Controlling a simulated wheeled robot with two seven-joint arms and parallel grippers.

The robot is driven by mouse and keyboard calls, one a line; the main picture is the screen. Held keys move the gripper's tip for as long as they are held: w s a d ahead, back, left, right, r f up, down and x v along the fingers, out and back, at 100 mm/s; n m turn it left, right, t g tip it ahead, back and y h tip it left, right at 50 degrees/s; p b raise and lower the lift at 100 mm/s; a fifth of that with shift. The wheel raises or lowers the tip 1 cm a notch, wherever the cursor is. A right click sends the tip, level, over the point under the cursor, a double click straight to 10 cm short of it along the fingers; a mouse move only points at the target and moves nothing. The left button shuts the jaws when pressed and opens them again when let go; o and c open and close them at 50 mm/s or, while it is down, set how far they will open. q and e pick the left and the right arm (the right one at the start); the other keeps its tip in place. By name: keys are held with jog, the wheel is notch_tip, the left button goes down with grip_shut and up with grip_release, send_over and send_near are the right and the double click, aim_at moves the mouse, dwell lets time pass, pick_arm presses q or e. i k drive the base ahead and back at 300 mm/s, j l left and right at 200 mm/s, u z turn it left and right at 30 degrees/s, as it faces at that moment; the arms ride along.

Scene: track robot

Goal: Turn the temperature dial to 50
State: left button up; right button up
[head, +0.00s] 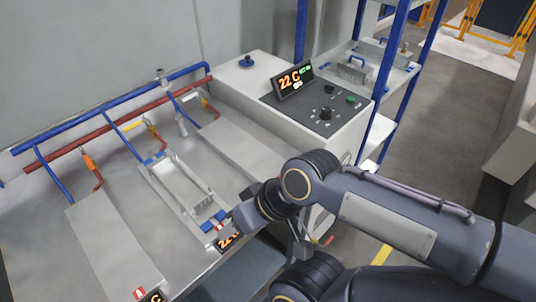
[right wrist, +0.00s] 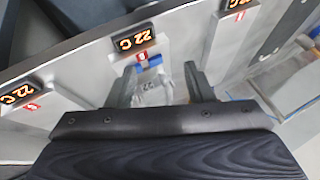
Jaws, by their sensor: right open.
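The control box (head: 275,85) stands at the back centre in the head view, its slanted display (head: 293,80) reading 22 C. On its dark panel are a black knob (head: 325,113), another small dark knob (head: 327,88) and a green button (head: 351,100). I cannot tell which knob is the temperature dial. My right arm reaches in from the right, its wrist in front of and below the box; its fingers are not clear there. In the right wrist view my right gripper (right wrist: 162,85) is open, its fingers apart, over the bench's front edge. My left gripper is not in view.
Metal plates with blue and red pipes lie on the bench (head: 70,255). A clamped tray (head: 180,190) sits in the middle. Small displays (right wrist: 135,40) reading 22 C line the front edge. A blue-framed shelf (head: 385,75) stands right of the box.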

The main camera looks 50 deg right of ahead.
aim_at(326, 113)
jog(key=z, duration=1.65)
jog(key=k, duration=0.1)
